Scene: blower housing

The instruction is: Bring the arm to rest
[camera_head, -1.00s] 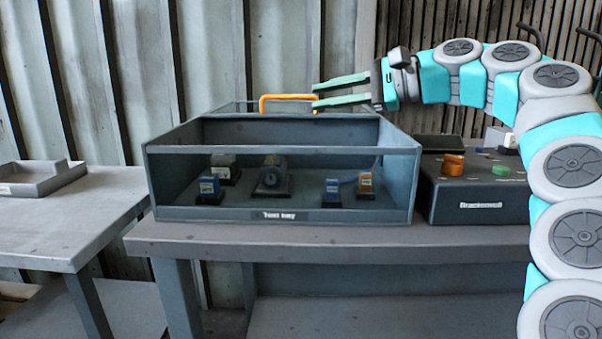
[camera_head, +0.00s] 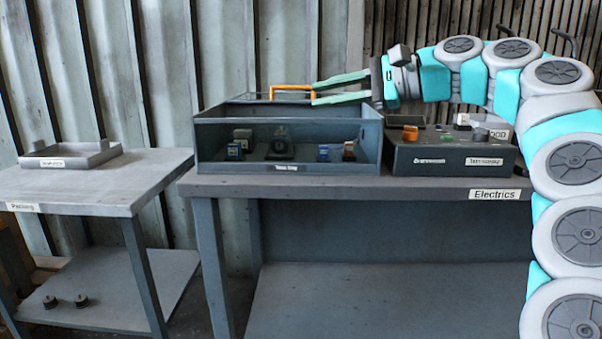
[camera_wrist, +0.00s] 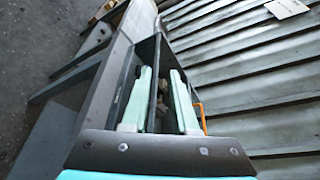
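My gripper (camera_head: 341,90) is at the upper right in the head view, pointing left with its two teal fingers apart and nothing between them. In that view it overlaps the top right of the grey test bay box (camera_head: 280,168) and the right end of its orange handle (camera_head: 292,88). The wrist view also shows the two open fingers (camera_wrist: 163,97), with the box and small items beyond them. My arm curves up along the right side of the head view.
The labelled Electrics bench (camera_head: 420,190) carries the box, which holds several small components, and a dark control unit (camera_head: 450,160) with knobs. A separate table (camera_head: 100,187) with a shallow tray (camera_head: 70,160) stands at left. Two small dark parts (camera_head: 66,301) lie on its lower shelf.

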